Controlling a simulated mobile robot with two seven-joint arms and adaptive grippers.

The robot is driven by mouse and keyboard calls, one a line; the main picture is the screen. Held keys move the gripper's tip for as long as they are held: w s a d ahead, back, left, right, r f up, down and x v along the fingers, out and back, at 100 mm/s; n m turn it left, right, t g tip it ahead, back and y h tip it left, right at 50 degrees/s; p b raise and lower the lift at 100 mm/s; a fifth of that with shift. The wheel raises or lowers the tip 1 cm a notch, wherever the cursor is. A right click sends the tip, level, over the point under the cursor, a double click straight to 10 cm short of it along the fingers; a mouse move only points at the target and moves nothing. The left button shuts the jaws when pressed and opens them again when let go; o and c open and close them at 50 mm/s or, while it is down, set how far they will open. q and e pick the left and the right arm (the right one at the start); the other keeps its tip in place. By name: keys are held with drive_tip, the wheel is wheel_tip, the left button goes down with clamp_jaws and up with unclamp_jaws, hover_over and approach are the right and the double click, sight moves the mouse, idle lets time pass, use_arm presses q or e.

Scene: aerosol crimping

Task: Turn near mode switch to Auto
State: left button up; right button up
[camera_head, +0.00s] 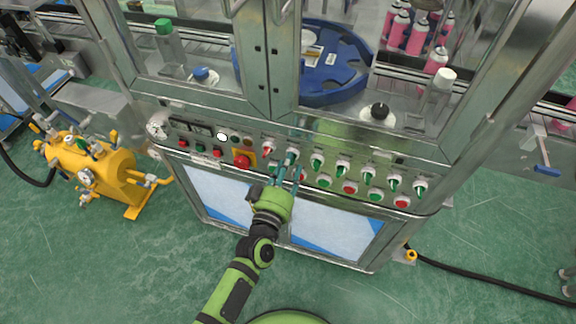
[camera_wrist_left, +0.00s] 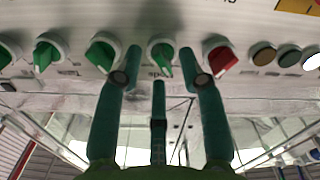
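A row of rotary switches runs along the cabinet's sloped front panel. One green-handled switch (camera_head: 292,153) is directly ahead of my left gripper (camera_head: 286,168); it also shows in the left wrist view (camera_wrist_left: 162,56), its handle pointing roughly up and down there. Small lettering near it looks like "Mode", upside down. The left gripper (camera_wrist_left: 160,62) is open, its long teal fingers spread on either side of this switch, with no clear grip on the handle. A third finger is below, in the middle. A red-handled switch (camera_wrist_left: 219,58) is beside it on the right. My right gripper is not in view.
More green switches (camera_head: 342,167) and a lower row of green and red buttons (camera_head: 349,187) are close by. A red emergency stop (camera_head: 242,161) on a yellow plate is to the left. A yellow tank (camera_head: 95,170) stands on the floor at far left.

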use_arm(q)
clamp_jaws()
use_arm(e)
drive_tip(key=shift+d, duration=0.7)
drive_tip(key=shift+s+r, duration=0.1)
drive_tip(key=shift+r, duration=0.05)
use_arm(q)
drive_tip(key=shift+f+m+p, duration=0.2)
drive_tip(key=shift+m+p, duration=1.4)
drive_tip(key=shift+m, duration=4.2)
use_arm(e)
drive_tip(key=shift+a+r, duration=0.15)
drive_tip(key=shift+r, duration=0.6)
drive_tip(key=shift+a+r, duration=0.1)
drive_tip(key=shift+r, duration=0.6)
use_arm(q)
drive_tip(key=shift+m, duration=0.3)
unclamp_jaws()
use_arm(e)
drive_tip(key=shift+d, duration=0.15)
